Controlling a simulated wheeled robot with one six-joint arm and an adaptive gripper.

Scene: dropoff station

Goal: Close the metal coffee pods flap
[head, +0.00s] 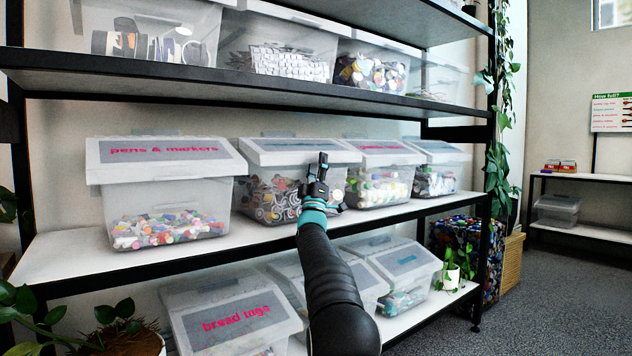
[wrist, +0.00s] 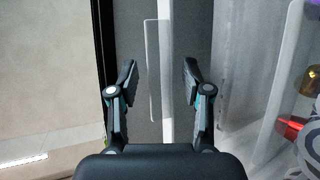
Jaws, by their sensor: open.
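The bin behind my gripper is the second from the left on the middle shelf, a clear tub (head: 262,195) of mixed round pieces. Its white-framed flap (head: 300,146) has a grey label panel with no wording I can read, so I cannot confirm it is the coffee pods bin. The flap looks roughly level; I cannot tell whether it is fully shut. My gripper (head: 328,186) is open in front of the bin's right half, hiding part of it. Contact is unclear.
A pens & markers bin (head: 165,185) stands to the left, and a bin with a pink-lettered label (head: 378,185) stands close on the right. The upper shelf (head: 200,75) overhangs the row. Below are more bins, including bread tags (head: 235,315). A plant (head: 120,335) stands at lower left.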

